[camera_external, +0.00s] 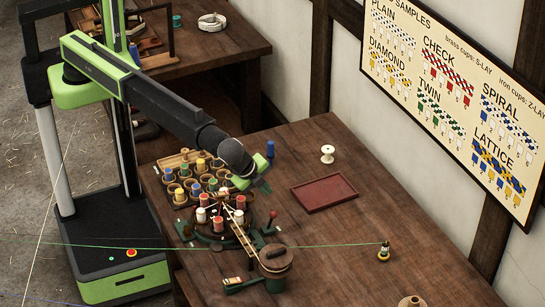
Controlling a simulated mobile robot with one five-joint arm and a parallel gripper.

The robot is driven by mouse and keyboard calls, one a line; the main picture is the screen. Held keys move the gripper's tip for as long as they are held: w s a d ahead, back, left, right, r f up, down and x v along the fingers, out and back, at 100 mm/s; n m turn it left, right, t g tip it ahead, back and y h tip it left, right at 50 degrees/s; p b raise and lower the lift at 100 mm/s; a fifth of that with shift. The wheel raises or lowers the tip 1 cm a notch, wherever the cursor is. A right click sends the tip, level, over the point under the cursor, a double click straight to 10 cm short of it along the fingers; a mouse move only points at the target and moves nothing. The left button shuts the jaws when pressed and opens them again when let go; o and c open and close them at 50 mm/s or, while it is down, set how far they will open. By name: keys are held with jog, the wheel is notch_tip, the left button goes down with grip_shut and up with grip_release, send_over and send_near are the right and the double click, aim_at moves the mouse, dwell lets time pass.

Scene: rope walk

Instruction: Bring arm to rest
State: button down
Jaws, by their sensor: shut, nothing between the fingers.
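My arm reaches from the green column over the dark wooden table (345,255). It slopes down to the right. My gripper (264,187) is at its end, above the table between the rack of cups and the red tray. The fingers are dark, small and pointed down to the right. They look shut and hold nothing that I can see.
Close below my gripper are cups with colored bobbins (180,195) and a round braiding stand (205,238). A lidded pot (275,262) stands in front. A red tray (323,193), white spool (327,153) and blue peg (270,149) are nearby. A green cord (335,245) crosses the table.

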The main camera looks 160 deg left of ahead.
dwell(0.3)
jog(key=s+d+f+m+t, duration=0.1)
jog(key=s+d+m, duration=0.15)
jog(key=d, duration=1.55)
jog(key=s+d+f+h, duration=0.2)
jog(key=s+d+h, duration=0.4)
jog(key=s+d, duration=1.6)
jog(key=shift+s+f+n+t, duration=0.3)
jog(key=shift+s+n+t, duration=0.1)
jog(key=shift+s, duration=0.55)
